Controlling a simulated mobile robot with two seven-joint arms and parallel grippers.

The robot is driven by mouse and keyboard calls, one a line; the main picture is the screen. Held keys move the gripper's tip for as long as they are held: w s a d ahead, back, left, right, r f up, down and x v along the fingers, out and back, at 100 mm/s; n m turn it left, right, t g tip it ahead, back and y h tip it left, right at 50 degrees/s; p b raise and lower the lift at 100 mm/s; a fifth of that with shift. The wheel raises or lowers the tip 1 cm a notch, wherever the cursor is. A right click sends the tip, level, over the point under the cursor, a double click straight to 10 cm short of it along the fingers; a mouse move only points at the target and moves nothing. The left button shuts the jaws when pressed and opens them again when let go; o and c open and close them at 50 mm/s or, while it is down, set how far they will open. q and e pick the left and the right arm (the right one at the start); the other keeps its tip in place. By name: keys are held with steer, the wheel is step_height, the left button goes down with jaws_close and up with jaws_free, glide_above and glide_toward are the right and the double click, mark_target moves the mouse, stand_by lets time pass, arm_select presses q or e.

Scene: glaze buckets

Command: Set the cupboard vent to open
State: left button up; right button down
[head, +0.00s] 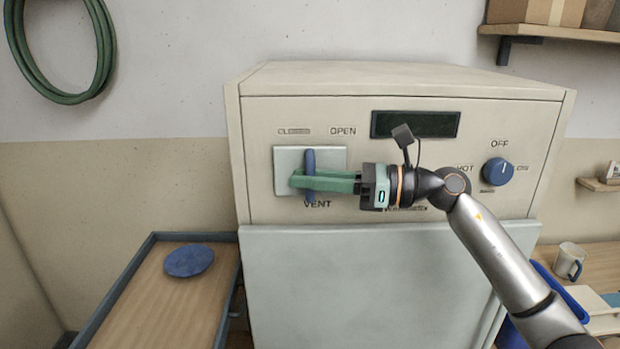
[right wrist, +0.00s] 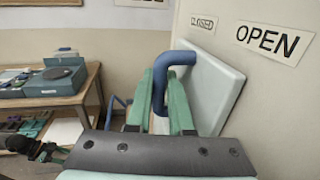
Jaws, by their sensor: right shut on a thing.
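The cupboard (head: 400,280) has a pale front panel with a vent control at its upper left. The right wrist view shows the lever (right wrist: 174,60) between the fingers, beside the plate (right wrist: 215,85). The OPEN label (right wrist: 268,40) is at the right there.
A blue knob (head: 498,171) and a dark display (head: 415,124) are on the same panel. A wooden tray table (head: 150,300) with a blue disc (head: 190,260) stands at the left. A mug (head: 569,261) stands on the right table. A shelf (head: 560,33) hangs above right.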

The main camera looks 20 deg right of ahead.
steer(key=w+b+v, duration=0.1)
steer(key=b+v, duration=0.3)
steer(key=v, duration=0.4)
steer(key=shift+w+d, duration=0.2)
steer(key=shift+d, duration=0.25)
steer(key=c, duration=1.2)
jaws_free()
steer(key=shift+o, duration=0.6)
steer(key=shift+s+d, duration=0.1)
steer(key=shift+d, duration=0.05)
